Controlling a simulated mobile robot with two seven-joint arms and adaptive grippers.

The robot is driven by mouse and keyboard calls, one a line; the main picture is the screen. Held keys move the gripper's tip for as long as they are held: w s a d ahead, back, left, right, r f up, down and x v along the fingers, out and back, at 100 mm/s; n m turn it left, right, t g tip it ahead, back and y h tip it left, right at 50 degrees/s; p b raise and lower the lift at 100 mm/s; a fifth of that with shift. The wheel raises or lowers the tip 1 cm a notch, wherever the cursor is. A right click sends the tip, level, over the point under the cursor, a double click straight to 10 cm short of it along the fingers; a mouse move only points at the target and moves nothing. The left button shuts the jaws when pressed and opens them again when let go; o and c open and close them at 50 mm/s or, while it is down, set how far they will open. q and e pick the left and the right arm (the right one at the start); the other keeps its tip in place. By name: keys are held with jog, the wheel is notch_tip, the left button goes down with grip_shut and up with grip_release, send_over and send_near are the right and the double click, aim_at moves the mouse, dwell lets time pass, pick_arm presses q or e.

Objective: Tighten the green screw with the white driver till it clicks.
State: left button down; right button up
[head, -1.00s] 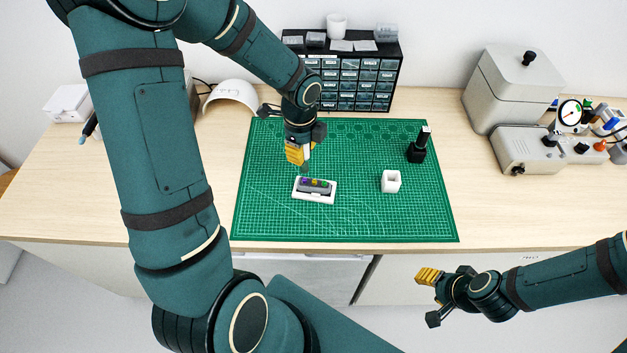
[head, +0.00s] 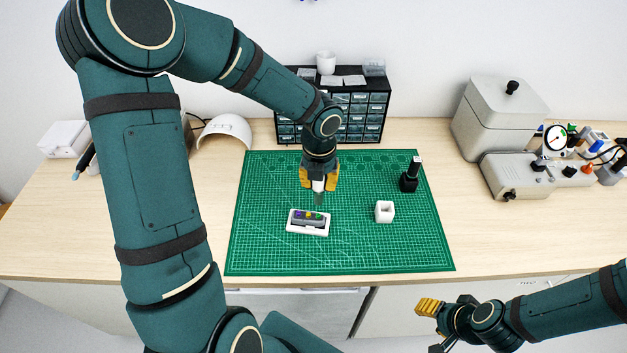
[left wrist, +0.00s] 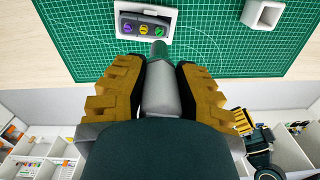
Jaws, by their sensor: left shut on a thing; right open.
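My left gripper (head: 319,180) is shut on the white driver (head: 318,186), which points down above the mat, behind the white tray. In the left wrist view the driver (left wrist: 160,95) sits between both yellow fingers, with a green part (left wrist: 159,52) towards its end. The white tray (head: 308,231) holds a grey earpiece case with purple, yellow and green screws in a row. My right gripper (head: 428,307) is open and empty, in front of the bench.
A white hollow block (head: 385,212) stands right of the tray on the green mat (head: 270,255). A black bottle-shaped object (head: 409,180) stands behind it. A drawer cabinet (head: 365,118) is at the back, and a grey machine (head: 500,118) at the right. The mat's front is clear.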

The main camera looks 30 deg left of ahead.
aim_at(317, 199)
dwell(0.4)
pick_arm(q)
jog(key=shift+f+n+b, duration=0.1)
jog(key=shift+n+b, duration=0.55)
jog(key=shift+n, duration=0.55)
jog(key=n+b, duration=0.1)
jog(key=n, duration=0.3)
jog(key=shift+b, duration=0.35)
jog(key=n+b, duration=0.1)
jog(key=n, duration=0.3)
jog(key=shift+s+b, duration=0.1)
jog(key=shift+b, duration=0.2)
jog(key=n+b, duration=0.1)
jog(key=n, duration=0.3)
jog(key=shift+b, duration=0.3)
jog(key=shift+a+f+b, duration=0.1)
jog(key=shift+f+b, duration=1.6)
jog(key=shift+f, duration=1.05)
jog(key=shift+f, duration=0.1)
jog(key=shift+f+b, duration=0.35)
jog(key=shift+f, duration=0.15)
